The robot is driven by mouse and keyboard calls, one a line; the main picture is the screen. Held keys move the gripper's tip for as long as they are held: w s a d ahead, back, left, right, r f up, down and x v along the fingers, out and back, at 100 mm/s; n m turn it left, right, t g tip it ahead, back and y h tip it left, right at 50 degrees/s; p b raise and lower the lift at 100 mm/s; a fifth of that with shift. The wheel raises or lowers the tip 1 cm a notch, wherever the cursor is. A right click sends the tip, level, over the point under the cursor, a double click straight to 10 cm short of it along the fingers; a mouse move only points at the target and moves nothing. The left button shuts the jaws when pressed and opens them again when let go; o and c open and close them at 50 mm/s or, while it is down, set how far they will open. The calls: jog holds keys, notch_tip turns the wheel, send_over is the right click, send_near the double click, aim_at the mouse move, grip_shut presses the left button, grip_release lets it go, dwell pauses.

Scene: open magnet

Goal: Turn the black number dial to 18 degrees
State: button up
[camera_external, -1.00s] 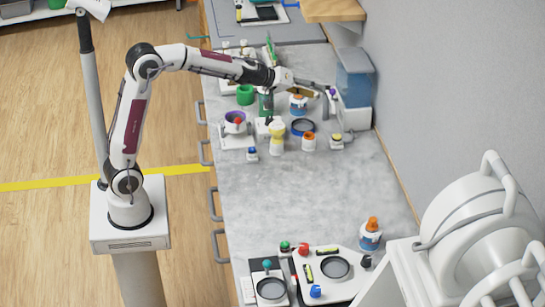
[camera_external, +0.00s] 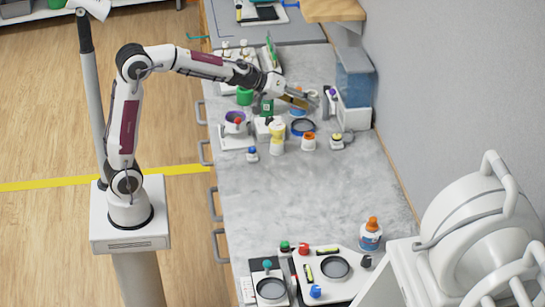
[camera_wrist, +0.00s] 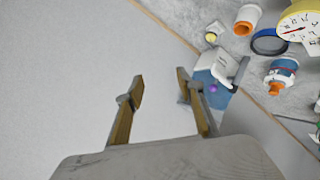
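My gripper (camera_external: 306,98) is over the far part of the bench, near the white unit with the blue tank. In the wrist view its two fingers (camera_wrist: 160,92) are apart, with nothing between them. A pale yellow round face (camera_wrist: 297,25) with dark marks and a red line shows at the top right of the wrist view, partly cut off. A yellow-topped object (camera_external: 277,135) stands on the bench in the external view. I cannot tell which thing is the black number dial, and no setting of 18 is readable.
The white unit (camera_external: 355,116) with a blue tank (camera_external: 354,78) stands against the wall. A blue bottle with an orange cap (camera_wrist: 279,76), a dark ring (camera_wrist: 268,42) and an orange-topped jar (camera_wrist: 246,20) are close by. The middle of the bench (camera_external: 310,195) is clear.

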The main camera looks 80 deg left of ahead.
jog(key=shift+a, duration=0.1)
jog(key=shift+c, duration=0.2)
jog(key=m+g, duration=0.7)
send_near(269, 118)
jog(key=shift+w+f, duration=0.15)
jog(key=shift+f, duration=0.2)
jog(key=shift+y, duration=0.3)
jog(key=shift+x, duration=3.9)
jog(key=shift+c, duration=0.3)
